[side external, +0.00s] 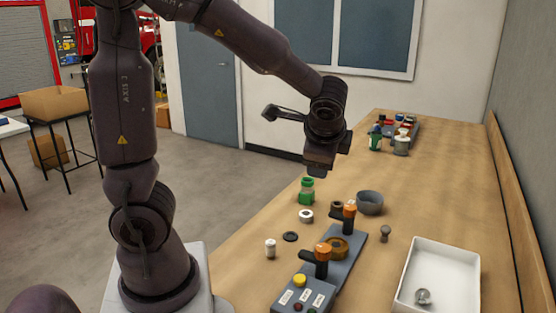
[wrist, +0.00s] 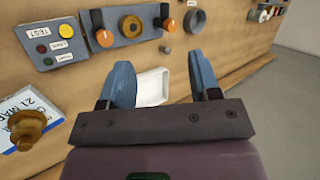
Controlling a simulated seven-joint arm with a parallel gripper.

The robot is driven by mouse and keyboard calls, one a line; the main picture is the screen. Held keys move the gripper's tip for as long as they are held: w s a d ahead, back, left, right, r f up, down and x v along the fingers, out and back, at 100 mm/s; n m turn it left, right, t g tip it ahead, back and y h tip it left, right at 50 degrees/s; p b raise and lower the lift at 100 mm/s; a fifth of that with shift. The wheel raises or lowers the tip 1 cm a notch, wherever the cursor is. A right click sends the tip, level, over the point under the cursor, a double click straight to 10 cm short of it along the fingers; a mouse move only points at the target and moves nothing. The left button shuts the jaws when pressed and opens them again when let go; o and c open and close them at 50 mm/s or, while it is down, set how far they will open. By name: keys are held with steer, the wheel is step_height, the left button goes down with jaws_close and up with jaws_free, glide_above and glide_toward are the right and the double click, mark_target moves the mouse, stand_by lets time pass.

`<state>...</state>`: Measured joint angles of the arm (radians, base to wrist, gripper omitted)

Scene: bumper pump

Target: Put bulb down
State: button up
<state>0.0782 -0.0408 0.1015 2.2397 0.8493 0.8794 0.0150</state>
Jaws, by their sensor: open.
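A small clear rounded bulb (side external: 423,296) lies in the white tray (side external: 400,303) at the lower right of the side external view. A second small bulb-shaped grey piece (side external: 385,232) stands on the table between the test panel and the tray; a small grey piece (wrist: 165,49) also shows beside the panel in the wrist view. My gripper (side external: 322,170) is high above the table, apart from both. In the wrist view its blue fingers (wrist: 160,62) are spread, with nothing held. The white tray (wrist: 153,87) shows between them, partly hidden by the left finger.
The grey test panel (side external: 335,272) has orange-topped clamps and buttons. More parts (side external: 398,135) sit at the far end. The right-middle tabletop is clear.

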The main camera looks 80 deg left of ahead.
steer(key=s+d+r+n+t+h, duration=0.1)
steer(key=s+d+r+n+h, duration=0.1)
steer(key=s+d, duration=0.3)
steer(key=s+d+r+n+t+h, duration=0.2)
steer(key=s+d+r+n+h, duration=0.1)
steer(key=s+d+n+h, duration=0.1)
steer(key=shift+s+d+h, duration=0.6)
steer(key=shift+s+d, duration=0.2)
steer(key=shift+s, duration=0.35)
